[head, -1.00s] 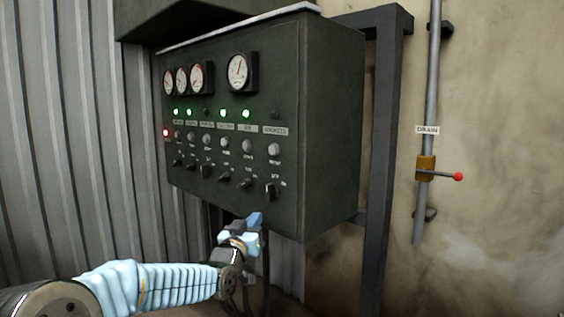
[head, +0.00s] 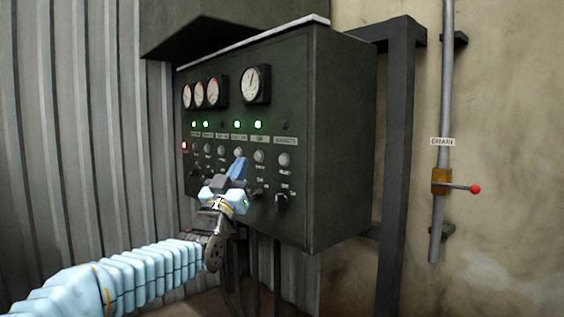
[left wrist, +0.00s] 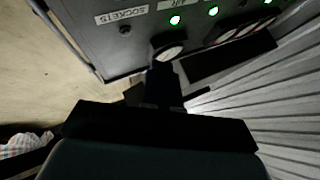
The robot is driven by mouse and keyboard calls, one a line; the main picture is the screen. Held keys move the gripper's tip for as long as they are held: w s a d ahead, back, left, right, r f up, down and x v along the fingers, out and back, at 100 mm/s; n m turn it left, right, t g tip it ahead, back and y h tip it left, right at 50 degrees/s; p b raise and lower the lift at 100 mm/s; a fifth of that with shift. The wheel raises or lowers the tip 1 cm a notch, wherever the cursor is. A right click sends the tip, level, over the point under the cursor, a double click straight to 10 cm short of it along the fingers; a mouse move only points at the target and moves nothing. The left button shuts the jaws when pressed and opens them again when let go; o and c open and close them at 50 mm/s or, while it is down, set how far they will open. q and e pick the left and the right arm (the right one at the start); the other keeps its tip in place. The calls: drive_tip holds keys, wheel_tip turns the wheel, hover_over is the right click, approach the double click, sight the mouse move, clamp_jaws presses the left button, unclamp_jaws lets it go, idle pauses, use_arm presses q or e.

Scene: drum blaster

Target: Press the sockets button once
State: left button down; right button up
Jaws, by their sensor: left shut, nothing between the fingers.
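The sockets button (head: 284,160) is a pale round knob under the SOCKETS label (head: 285,140), on the right side of the dark control panel (head: 345,140). A dark, unlit lamp sits above that label. My left gripper (head: 238,166) is shut and empty, with its blue fingertips in front of the panel, left of the sockets button. I cannot tell whether the fingertips touch the panel. In the left wrist view the SOCKETS label (left wrist: 121,15) and a dark lamp (left wrist: 125,29) show beside the dark fingers (left wrist: 163,82). The sockets button is not visible there. My right gripper is not in view.
Other buttons and rotary switches (head: 281,199) line the panel, with several round gauges (head: 256,83) and lit green lamps above. A frame post (head: 395,160) and a drain pipe with a red-tipped valve lever (head: 460,187) stand to the right. Corrugated wall (head: 90,130) is on the left.

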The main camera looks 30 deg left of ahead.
sight(283, 160)
use_arm(q)
drive_tip(key=w+d+p, duration=0.3)
drive_tip(key=w+p, duration=0.1)
drive_tip(key=w, duration=0.4)
drive_tip(key=shift+d, duration=0.15)
drive_tip(key=shift+w, duration=0.1)
idle(1.9)
drive_tip(key=shift+w+d, duration=0.15)
drive_tip(key=shift+w, duration=0.15)
